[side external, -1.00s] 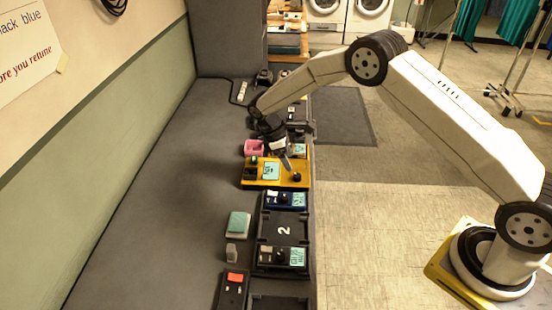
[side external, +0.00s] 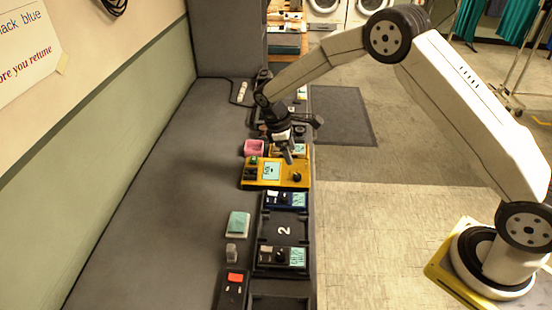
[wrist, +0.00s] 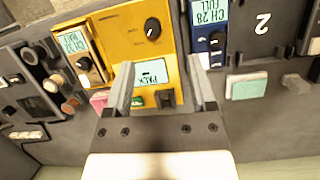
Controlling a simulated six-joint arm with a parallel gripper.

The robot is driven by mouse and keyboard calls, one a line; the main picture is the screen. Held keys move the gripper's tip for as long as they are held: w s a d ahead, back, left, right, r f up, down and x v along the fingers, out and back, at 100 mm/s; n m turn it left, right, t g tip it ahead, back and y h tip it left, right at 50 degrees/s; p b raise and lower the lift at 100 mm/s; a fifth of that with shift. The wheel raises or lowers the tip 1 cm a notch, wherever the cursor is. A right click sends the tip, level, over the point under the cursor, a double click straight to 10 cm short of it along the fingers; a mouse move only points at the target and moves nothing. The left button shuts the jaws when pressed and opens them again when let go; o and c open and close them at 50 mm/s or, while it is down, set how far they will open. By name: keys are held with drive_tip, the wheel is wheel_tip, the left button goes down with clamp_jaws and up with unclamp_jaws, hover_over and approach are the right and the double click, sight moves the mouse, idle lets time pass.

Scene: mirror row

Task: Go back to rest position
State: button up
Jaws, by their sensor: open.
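My gripper (side external: 289,154) is open and empty, above the far edge of a yellow device (side external: 255,184) on the grey bench. In the wrist view my gripper (wrist: 162,88) has its two fingers spread, with the yellow device (wrist: 122,42) behind them and nothing between them. The device has a black knob (wrist: 152,28), a lit screen (wrist: 152,77) and dark switches (wrist: 165,98). The fingers look apart from it, but the exact height is hard to tell.
A pink box (side external: 254,147) stands beside the yellow device. A blue unit (side external: 287,200) and a black tray marked 2 (side external: 283,230) lie nearer the camera. A teal-topped block (side external: 238,223) sits to the left. The bench's left part is clear.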

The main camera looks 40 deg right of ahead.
drive_tip(key=s+r+m+t+y, duration=0.1)
drive_tip(key=s+r+m, duration=0.3)
drive_tip(key=s, duration=0.7)
drive_tip(key=s+r+m+t+y, duration=0.1)
drive_tip(key=s+r+m+t, duration=0.2)
drive_tip(key=s, duration=0.8)
drive_tip(key=shift+s+a+r+m+t+y, duration=0.3)
drive_tip(key=shift+r+m+t, duration=0.1)
drive_tip(key=shift+m+t, duration=0.15)
